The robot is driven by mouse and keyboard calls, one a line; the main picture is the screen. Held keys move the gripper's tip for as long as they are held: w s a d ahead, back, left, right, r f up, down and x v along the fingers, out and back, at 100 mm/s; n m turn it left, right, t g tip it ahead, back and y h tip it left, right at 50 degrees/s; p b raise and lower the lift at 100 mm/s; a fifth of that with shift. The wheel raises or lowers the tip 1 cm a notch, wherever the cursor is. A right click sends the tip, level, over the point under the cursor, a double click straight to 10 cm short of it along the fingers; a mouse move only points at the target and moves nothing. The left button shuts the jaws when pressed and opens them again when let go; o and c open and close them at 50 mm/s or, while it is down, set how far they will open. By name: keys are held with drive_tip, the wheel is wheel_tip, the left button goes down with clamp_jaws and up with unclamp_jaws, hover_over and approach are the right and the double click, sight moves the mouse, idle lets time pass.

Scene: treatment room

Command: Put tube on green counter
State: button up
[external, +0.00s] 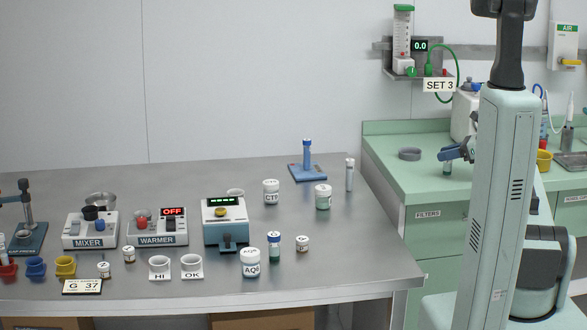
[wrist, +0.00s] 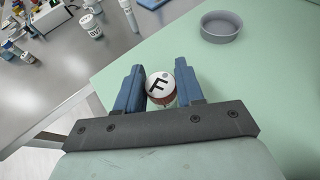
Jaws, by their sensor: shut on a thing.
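My gripper (external: 456,153) is over the green counter (external: 408,182), with its blue fingers closed around a tube. The lower part of the tube (external: 447,168) shows below the fingers in the external view. In the wrist view the tube (wrist: 160,88) is seen from above, its pale round cap marked with a black "F", between the two fingers. The tube looks upright and close to the counter top; I cannot tell whether its base touches it. The green counter (wrist: 255,85) spreads below and right of the gripper in the wrist view.
A grey round dish (external: 409,154) stands on the counter left of the gripper. The counter's front left area is clear. The grey table holds jars and devices.

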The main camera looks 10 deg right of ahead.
drive_tip(key=shift+f, duration=0.6)
drive_tip(key=o, duration=1.2)
drive_tip(key=v, duration=1.4)
